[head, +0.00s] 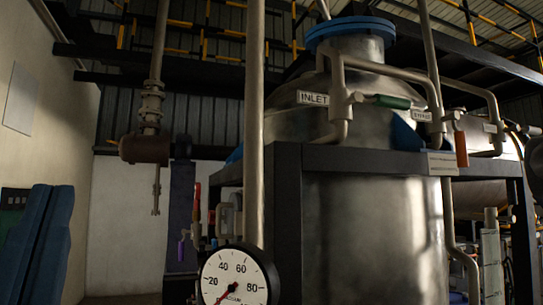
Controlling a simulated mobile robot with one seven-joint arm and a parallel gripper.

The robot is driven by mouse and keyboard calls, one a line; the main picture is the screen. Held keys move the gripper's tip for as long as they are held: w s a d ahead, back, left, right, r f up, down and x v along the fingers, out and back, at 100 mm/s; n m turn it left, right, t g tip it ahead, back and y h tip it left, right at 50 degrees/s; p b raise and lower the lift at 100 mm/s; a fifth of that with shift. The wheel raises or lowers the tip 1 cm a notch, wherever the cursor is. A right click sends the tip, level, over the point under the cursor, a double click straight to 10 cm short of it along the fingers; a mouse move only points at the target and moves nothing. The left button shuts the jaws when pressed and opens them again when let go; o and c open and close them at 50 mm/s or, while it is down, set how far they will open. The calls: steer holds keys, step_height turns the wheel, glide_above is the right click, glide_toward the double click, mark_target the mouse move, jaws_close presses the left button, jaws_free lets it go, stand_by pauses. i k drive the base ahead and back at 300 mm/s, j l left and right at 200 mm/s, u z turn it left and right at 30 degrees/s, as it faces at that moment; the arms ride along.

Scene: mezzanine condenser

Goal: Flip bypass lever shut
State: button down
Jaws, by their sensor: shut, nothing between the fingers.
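A green lever handle (393,102) lies roughly level on the pipework at the front of the steel vessel, between the INLET label (312,98) and a second small label (421,115) whose text is too small to read surely. An orange handle (461,148) hangs downward on the pipework to the right. A purple handle (181,248) hangs on a smaller valve at the lower left. I cannot tell from the labels which of these is the bypass lever. My gripper is not in view.
The steel vessel (370,235) stands behind a dark frame (287,215). A vertical pipe (253,120) rises in front, above a round gauge (236,278). Dark blue upright shapes (42,240) stand at the lower left. Bare wall shows on the left.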

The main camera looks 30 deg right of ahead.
mark_target(459, 137)
steer(key=z, duration=1.65)
